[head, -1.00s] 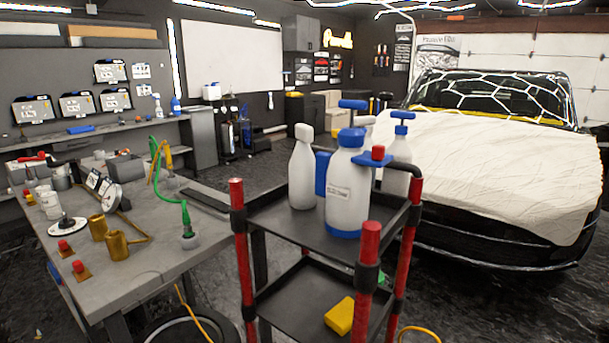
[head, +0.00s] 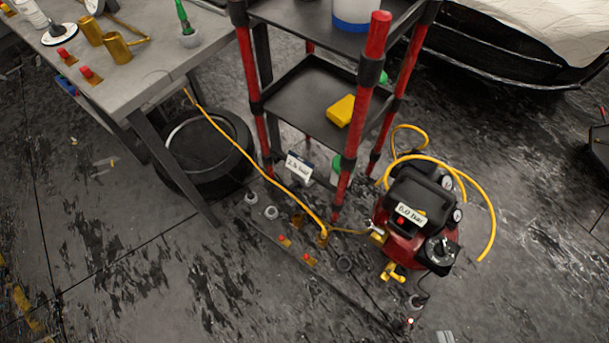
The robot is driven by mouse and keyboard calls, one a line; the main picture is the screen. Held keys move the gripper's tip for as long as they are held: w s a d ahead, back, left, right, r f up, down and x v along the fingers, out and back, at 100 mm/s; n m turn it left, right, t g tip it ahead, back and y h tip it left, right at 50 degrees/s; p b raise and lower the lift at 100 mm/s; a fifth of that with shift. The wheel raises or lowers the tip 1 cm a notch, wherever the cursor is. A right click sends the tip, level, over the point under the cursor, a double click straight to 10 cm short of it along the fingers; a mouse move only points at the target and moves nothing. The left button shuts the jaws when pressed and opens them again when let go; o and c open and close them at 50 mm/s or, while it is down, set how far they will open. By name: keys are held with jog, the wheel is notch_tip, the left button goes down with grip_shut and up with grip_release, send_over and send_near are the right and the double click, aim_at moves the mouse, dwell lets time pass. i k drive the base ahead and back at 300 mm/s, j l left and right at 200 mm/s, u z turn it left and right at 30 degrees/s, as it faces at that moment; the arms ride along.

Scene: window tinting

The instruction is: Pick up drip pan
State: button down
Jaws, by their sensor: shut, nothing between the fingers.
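I see nothing that I can surely name as the drip pan. A large black round object (head: 206,151) with a pale inner ring lies on the floor under the workbench, partly hidden by a table leg. It looks like a tyre or a shallow round pan; I cannot tell which. My gripper is not in view.
The grey workbench (head: 150,65) is at upper left. A cart with red posts and black shelves (head: 290,90) holds a yellow block (head: 341,110). A red compressor (head: 415,215) with a yellow hose stands at right. Small parts lie between them. The floor at lower left is mostly open.

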aim_at(301, 179)
jog(key=i+j+u, duration=0.15)
jog(key=i+j, duration=0.3)
jog(key=j, duration=0.25)
jog(key=i+j+u, duration=0.1)
jog(key=i+j, duration=0.35)
jog(key=j, duration=0.2)
jog(key=i+j+u, duration=0.15)
jog(key=i+j, duration=0.35)
jog(key=j, duration=0.1)
